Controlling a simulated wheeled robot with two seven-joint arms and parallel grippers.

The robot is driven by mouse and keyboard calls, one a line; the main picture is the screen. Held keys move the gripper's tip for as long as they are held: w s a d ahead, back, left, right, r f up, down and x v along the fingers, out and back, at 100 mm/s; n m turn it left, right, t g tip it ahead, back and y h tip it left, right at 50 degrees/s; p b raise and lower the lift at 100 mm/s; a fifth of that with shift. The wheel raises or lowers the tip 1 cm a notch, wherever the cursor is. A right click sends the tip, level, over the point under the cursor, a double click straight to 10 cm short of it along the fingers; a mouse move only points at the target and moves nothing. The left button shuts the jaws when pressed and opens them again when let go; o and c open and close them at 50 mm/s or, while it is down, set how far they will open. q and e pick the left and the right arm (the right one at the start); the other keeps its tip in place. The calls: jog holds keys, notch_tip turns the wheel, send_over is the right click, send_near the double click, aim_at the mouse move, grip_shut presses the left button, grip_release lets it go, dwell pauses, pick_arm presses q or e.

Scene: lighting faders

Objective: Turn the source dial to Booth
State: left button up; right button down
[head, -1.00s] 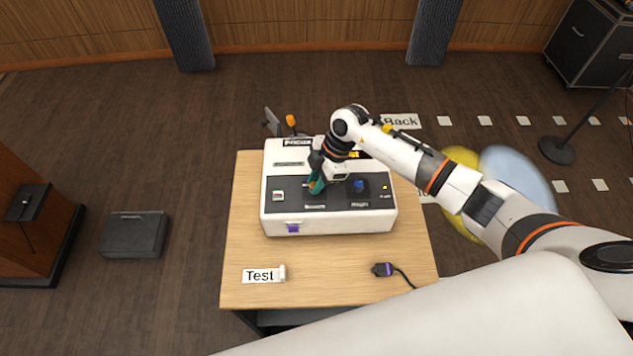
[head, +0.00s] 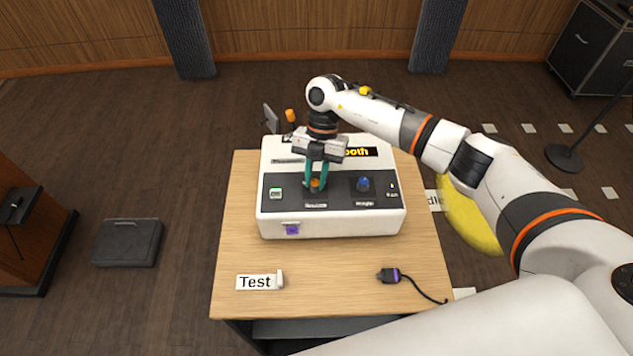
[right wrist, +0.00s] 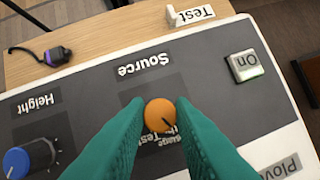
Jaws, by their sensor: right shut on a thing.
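The source dial (head: 315,186) is a small orange knob on the dark panel of the white console (head: 275,226). In the right wrist view the dial (right wrist: 159,115) sits between two teal fingers, below the word "Source", with a dark pointer line toward the lower right. My right gripper (head: 316,182) points down from above and is shut on the dial. The small position labels around the dial are mostly hidden by the fingers. A yellow-on-black display (head: 360,152) shows "ooth", its left end hidden by my gripper. My left gripper is not in view.
A blue height dial (head: 363,184) is right of the source dial. A green-and-white "On" switch (head: 276,193) is to the left. A "Test" sign (head: 255,282) and a purple-ended cable plug (head: 390,276) lie on the wooden table (head: 330,290), with bare wood between them.

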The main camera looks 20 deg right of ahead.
jog(key=shift+w+a+n+h+b, duration=0.1)
jog(key=shift+n+h+b, duration=0.6)
jog(key=shift+n+b, duration=1)
jog(key=shift+r+n, duration=0.1)
jog(key=shift+n, duration=0.2)
jog(key=c, duration=1.2)
grip_release()
jog(key=shift+c, duration=0.2)
jog(key=b+v, duration=0.3)
jog(key=v, duration=0.9)
jog(key=shift+w, duration=0.25)
